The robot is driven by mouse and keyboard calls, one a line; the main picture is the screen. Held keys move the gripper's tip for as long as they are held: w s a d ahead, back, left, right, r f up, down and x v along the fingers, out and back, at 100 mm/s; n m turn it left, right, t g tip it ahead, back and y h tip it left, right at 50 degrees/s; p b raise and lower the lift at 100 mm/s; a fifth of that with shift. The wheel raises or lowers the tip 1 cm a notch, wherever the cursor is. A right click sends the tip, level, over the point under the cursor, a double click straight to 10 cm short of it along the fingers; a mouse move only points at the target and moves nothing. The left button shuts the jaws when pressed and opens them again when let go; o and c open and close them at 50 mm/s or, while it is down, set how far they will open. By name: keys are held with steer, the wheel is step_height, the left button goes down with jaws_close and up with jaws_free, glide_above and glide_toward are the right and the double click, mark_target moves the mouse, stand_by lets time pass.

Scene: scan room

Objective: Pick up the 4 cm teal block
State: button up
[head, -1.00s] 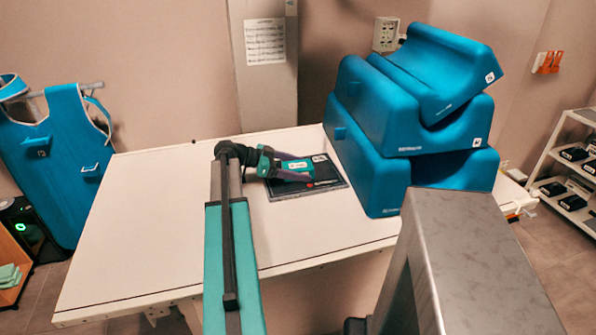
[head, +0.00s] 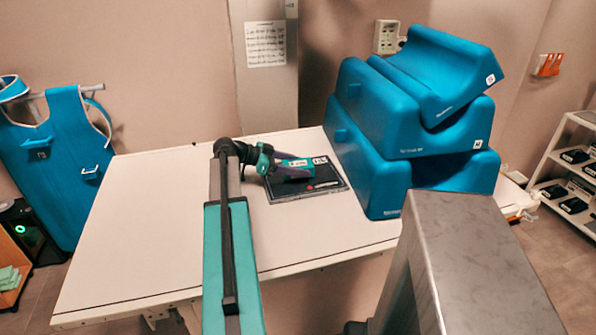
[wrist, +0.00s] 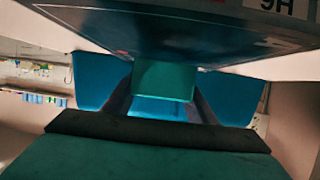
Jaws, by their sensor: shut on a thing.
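The teal block (wrist: 163,80) is between the two dark fingers of my gripper (wrist: 163,92) in the wrist view. My gripper is shut on it. In the head view my gripper (head: 304,171) reaches in from the left over a dark flat case (head: 320,189) on the white table. The block (head: 294,163) shows there as a teal patch with a pale label, partly hidden by a finger. The case's dark surface (wrist: 170,30) fills the top of the wrist view. I cannot tell for sure whether block and case are apart.
Large blue cushions (head: 372,175) are stacked right of the case, close to it. The white table (head: 140,220) is clear on the left. A grey post (head: 266,100) with a paper sheet stands behind. A shelf (head: 540,185) stands at the far right.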

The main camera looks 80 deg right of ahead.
steer(key=shift+r, duration=0.8)
steer(key=shift+a+r, duration=0.15)
steer(key=shift+a, duration=0.15)
steer(key=a+b, duration=0.1)
steer(key=a, duration=0.4)
steer(key=s+a+r+b, duration=0.1)
steer(key=a, duration=0.4)
steer(key=s+a+b, duration=0.1)
steer(key=a, duration=0.4)
steer(key=shift+a+r, duration=0.15)
steer(key=shift+r, duration=0.1)
